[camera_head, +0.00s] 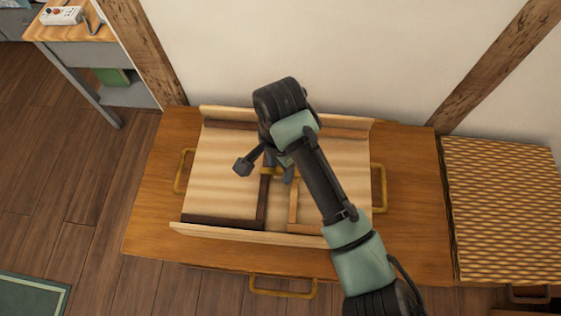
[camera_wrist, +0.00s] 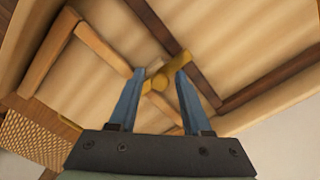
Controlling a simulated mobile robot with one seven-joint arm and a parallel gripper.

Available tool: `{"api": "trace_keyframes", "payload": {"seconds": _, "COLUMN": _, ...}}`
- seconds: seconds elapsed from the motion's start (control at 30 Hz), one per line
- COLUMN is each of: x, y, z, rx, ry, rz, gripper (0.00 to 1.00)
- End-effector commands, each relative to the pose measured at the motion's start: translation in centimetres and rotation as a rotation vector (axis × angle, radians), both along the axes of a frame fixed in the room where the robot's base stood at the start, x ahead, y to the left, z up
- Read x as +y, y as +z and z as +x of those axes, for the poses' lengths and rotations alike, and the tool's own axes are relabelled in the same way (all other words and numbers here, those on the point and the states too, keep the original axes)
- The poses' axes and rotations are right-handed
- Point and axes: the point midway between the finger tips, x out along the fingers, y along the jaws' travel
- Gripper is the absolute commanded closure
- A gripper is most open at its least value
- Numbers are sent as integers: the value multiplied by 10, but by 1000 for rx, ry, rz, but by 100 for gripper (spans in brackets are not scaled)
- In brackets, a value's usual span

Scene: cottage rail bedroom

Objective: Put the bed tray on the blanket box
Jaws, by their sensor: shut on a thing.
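The bed tray (camera_head: 225,165) is a pale wooden panel with raised long edges, dark and light strips across it, and brass loops at its two ends. It lies level over the brown wooden blanket box (camera_head: 150,215); I cannot tell whether it rests on the lid or hangs just above. My gripper (camera_head: 279,172) is over the tray's middle, shut on a brass-coloured part there. The wrist view shows the tray (camera_wrist: 110,65) with my two fingers (camera_wrist: 159,80) either side of that brass part. My arm hides the tray's right-hand middle.
A woven-topped chest (camera_head: 505,205) stands to the right of the box. The wall with timber posts is behind. Open floor lies left, with a green rug (camera_head: 30,295) at the lower left.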

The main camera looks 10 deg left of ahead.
Motion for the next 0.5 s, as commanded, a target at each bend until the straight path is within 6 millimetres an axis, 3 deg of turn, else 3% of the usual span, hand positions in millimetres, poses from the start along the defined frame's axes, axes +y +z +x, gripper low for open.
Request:
{"api": "trace_keyframes", "payload": {"seconds": 0.27, "x": -1, "y": -32, "z": 1, "rx": -2, "ry": -1, "rz": 1, "gripper": 100}}
{"api": "trace_keyframes", "payload": {"seconds": 0.5, "x": 0, "y": -33, "z": 1, "rx": -3, "ry": 0, "rz": 1, "gripper": 100}}
